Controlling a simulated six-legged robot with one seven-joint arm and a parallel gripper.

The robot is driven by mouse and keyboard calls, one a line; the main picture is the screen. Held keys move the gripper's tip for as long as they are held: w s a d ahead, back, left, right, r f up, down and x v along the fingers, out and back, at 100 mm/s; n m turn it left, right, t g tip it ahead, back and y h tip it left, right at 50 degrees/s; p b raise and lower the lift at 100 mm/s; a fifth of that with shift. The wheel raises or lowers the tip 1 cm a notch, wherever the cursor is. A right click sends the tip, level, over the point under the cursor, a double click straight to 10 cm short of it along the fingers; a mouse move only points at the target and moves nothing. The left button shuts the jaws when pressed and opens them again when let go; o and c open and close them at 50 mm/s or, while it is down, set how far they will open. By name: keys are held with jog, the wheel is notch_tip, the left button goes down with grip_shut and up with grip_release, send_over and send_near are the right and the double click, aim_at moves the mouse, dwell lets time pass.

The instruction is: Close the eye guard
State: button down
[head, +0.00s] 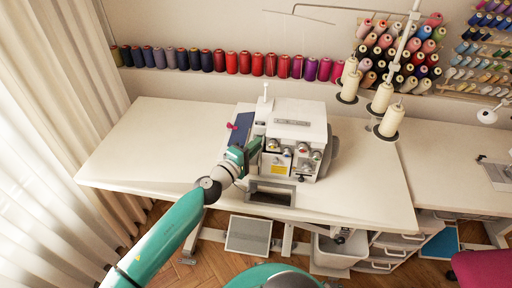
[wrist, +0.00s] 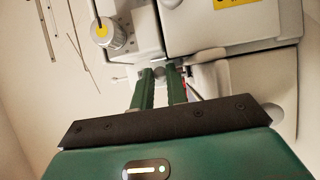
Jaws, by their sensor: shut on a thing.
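A white overlock sewing machine (head: 297,130) stands on the white table, with dials and a yellow label on its front. My gripper (head: 256,146) reaches to the left front of the machine, near its needle area. In the wrist view, the machine (wrist: 210,25) fills the top, and the two green fingers of my gripper (wrist: 163,74) are close together on a small grey part (wrist: 160,71) below the machine's head. I cannot tell for certain that this part is the eye guard. The fingers and the machine body hide much of it.
The white table (head: 140,135) is clear left of the machine. Thread cones (head: 391,120) stand on a rack behind right. A row of spools (head: 230,62) lines the wall. A pedal (head: 248,235) and drawers (head: 385,250) are below. A curtain (head: 50,120) hangs at left.

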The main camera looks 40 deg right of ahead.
jog(key=shift+w+g, duration=0.15)
jog(key=shift+g, duration=0.15)
jog(key=c, duration=1.7)
grip_release()
jog(key=shift+a, duration=0.1)
jog(key=s+a, duration=0.1)
jog(key=a, duration=1.2)
jog(key=shift+s+a, duration=0.3)
jog(key=shift+s, duration=0.05)
